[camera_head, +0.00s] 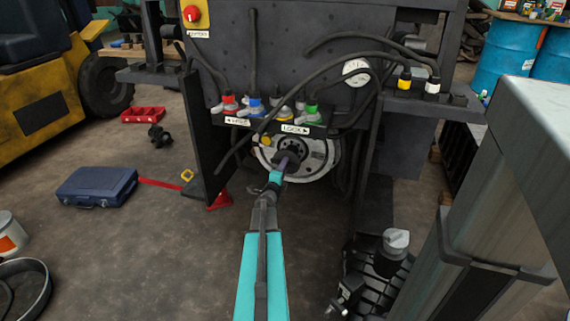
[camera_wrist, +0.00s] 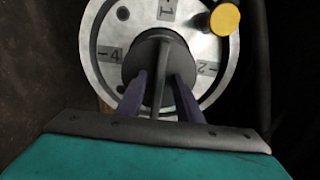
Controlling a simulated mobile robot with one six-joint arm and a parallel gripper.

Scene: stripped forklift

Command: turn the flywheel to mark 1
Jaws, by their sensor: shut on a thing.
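The flywheel (camera_head: 325,167) is a pale metal disc low on the front of the dark machine. It also shows in the wrist view (camera_wrist: 94,30), with number plates on its face: mark 1 (camera_wrist: 166,10) at the top, mark 4 (camera_wrist: 110,55) at the left and mark 2 (camera_wrist: 207,68) at the right. A dark hub with a grey crossbar (camera_wrist: 159,75) stands at its centre. My gripper (camera_wrist: 160,88) has its purple fingers on either side of this bar, shut on it. In the head view my gripper (camera_head: 284,165) reaches the hub from below. The lower wheel face is hidden.
A round yellow knob (camera_wrist: 224,19) stands at the wheel's upper right in the wrist view. Coloured connectors and a LOCK label (camera_head: 295,129) sit above the wheel. Cables hang around it. A dark panel (camera_head: 205,135) stands left; a blue case (camera_head: 97,187) lies on the floor.

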